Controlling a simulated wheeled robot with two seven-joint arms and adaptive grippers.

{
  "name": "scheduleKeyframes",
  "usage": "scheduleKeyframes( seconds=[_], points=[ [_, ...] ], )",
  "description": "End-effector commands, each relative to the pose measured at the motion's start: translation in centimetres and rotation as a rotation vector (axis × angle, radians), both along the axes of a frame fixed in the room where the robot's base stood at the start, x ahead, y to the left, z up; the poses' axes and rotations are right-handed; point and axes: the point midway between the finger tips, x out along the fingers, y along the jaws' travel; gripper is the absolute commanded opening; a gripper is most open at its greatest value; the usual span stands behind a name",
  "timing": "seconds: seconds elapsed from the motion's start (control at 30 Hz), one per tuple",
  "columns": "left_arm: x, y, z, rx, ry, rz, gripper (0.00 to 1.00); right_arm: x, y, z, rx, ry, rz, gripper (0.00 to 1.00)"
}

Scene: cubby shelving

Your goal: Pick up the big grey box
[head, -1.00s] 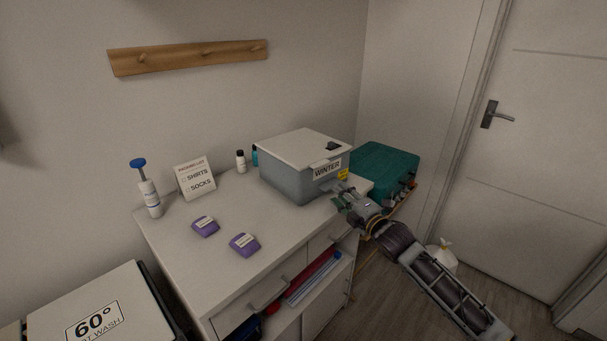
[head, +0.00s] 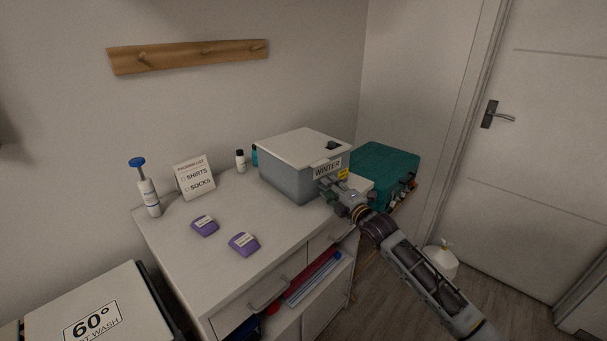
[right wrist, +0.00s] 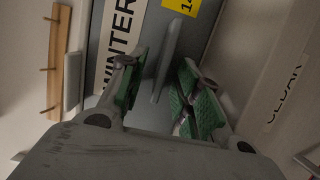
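The big grey box (head: 290,182) with a white lid (head: 300,146) and a "WINTER" label stands on the right part of the white cabinet top. My right gripper (head: 332,190) is at the front right side of the box, just below the label. In the right wrist view the right gripper (right wrist: 162,95) is open. Its green-padded fingers are on either side of a thin grey handle (right wrist: 165,60) on the box front, with gaps showing beside it. My left gripper is not in view.
The cabinet top (head: 185,245) also holds two purple packets (head: 205,226), a pump bottle (head: 149,196), a list sign (head: 194,177) and small bottles (head: 240,161). A green case (head: 385,172) stands right of the box. A white bag (head: 441,260) is on the floor.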

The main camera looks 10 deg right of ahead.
Motion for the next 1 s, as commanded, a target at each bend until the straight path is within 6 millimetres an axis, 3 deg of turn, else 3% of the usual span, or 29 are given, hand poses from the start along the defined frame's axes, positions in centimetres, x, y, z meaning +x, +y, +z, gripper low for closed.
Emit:
scheduleKeyframes(
  seconds=[0.43,0.7,1.0],
  points=[
    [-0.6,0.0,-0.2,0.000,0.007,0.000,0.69,0.0,0.0,0.0,0.000,0.000,0.000,0.33],
    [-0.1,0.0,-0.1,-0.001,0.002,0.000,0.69,0.0,0.0,0.0,0.000,0.000,0.000,0.01],
    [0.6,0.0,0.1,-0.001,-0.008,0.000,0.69,0.0,0.0,-0.1,0.000,0.001,0.000,0.00]
  ],
)
